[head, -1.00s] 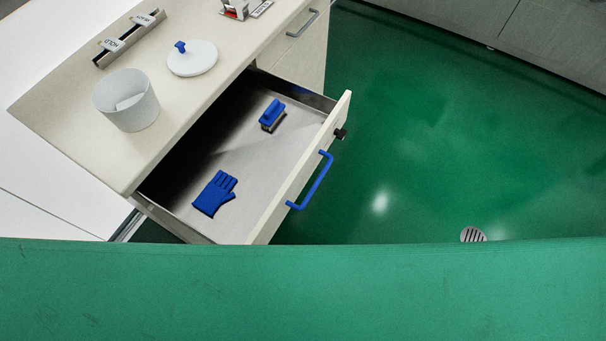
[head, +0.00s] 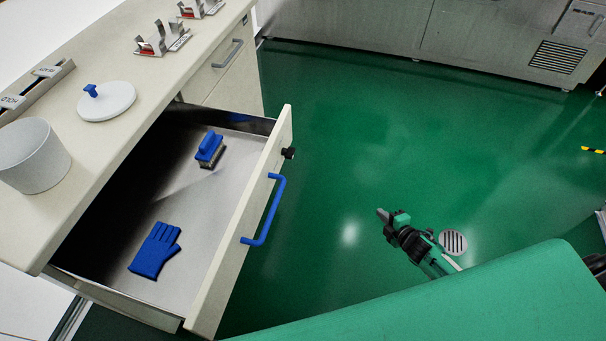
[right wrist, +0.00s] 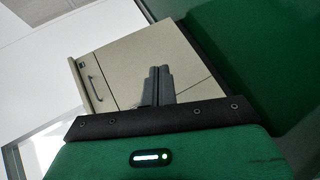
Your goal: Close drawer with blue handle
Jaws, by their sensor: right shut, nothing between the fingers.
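The drawer (head: 232,240) with the blue handle (head: 264,210) stands pulled well out of the cream counter. A blue glove (head: 155,251) and a blue brush (head: 209,148) lie inside it. My right gripper (head: 380,213) is to the right of the handle, apart from it, over the green floor. Its fingers are shut and empty. In the right wrist view my right gripper (right wrist: 159,70) shows its fingers together in front of cream cabinet fronts. My left gripper is not in view.
On the counter (head: 150,75) stand a white pot (head: 32,157), a white lid (head: 106,101) with a blue knob, and metal holders (head: 160,42). A closed drawer with a grey handle (head: 228,54) is farther back. Green floor (head: 340,130) right of the open drawer is clear.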

